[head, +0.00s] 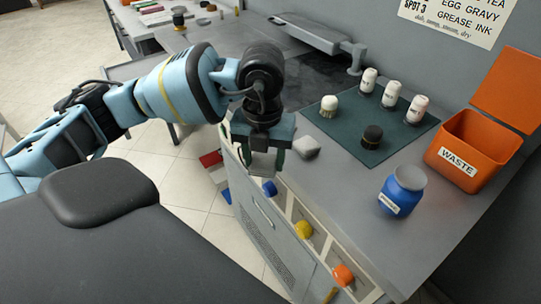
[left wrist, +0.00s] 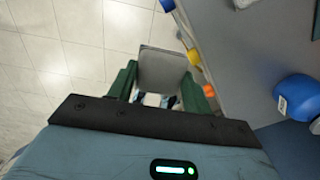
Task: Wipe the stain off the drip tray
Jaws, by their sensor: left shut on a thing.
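My left gripper (head: 263,165) points down just off the front edge of the counter. It is shut on a flat grey piece (left wrist: 163,70), which shows between the two green fingers in the left wrist view; its exact kind is hard to tell. A dark, mottled recessed area (head: 325,78) in the counter under the grey board looks like the drip tray. I cannot make out a separate stain on it. A small grey block (head: 306,147) lies on the counter, right of the gripper. My right gripper is not in view.
A blue jar (head: 402,190) and an orange waste bin (head: 470,150) stand to the right. A grey board (head: 318,33) on a stand overhangs the dark area.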

